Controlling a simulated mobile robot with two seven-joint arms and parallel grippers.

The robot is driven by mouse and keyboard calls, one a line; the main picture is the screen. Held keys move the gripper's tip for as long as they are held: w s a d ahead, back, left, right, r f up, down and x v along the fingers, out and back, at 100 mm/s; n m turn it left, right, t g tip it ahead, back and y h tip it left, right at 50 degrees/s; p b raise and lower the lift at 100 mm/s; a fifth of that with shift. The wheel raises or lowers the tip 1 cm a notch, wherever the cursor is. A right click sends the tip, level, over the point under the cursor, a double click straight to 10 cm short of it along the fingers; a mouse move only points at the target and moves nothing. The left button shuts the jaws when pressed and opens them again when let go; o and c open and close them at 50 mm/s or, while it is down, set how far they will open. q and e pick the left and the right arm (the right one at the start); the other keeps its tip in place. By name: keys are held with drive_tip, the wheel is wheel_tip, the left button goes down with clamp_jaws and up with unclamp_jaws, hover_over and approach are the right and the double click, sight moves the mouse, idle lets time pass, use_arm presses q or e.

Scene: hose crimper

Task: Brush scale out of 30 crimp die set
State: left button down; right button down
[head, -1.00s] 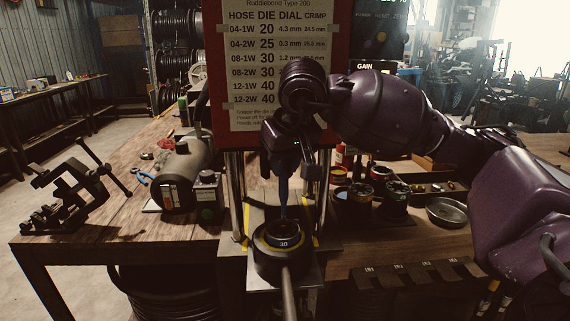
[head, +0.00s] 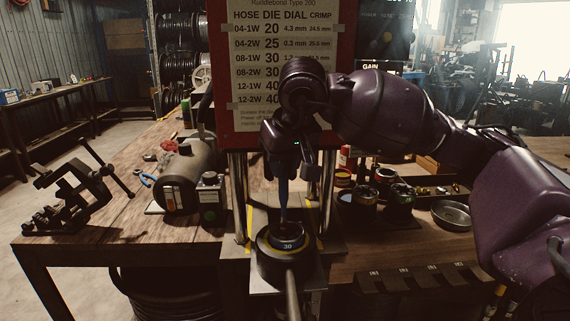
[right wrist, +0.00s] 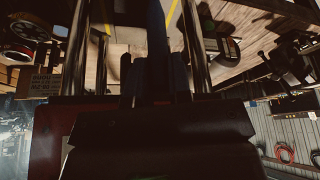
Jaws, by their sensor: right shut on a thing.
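The die set marked 30 (head: 287,240) sits in the round black holder on the crimper's base plate, below the red panel with the dial chart (head: 275,65). My right gripper (head: 283,172) points down over it between the metal posts. It is shut on a blue brush (head: 284,197), held upright, with its lower end at the die set's opening. Whether the bristles touch the inner walls is hidden. In the right wrist view the brush shaft (right wrist: 157,40) runs up between the posts. My left gripper is in neither view.
A vise (head: 72,195) stands on the bench at left, beside a grey cylindrical motor (head: 188,178). At right are more dies (head: 399,200), a metal bowl (head: 451,215) and a parts tray. The crimper's metal posts stand close on both sides of my gripper.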

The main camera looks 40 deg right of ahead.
drive_tip(key=shift+a, duration=0.2)
idle(0.4)
drive_tip(key=shift+s+a+b, duration=0.1)
drive_tip(key=shift+a+b, duration=0.1)
drive_tip(key=shift+b, duration=0.1)
drive_tip(key=shift+s+a, duration=0.15)
drive_tip(key=shift+s, duration=0.2)
drive_tip(key=shift+s+a+b, duration=0.1)
drive_tip(key=shift+s+b, duration=0.1)
drive_tip(key=shift+b, duration=0.1)
idle(0.6)
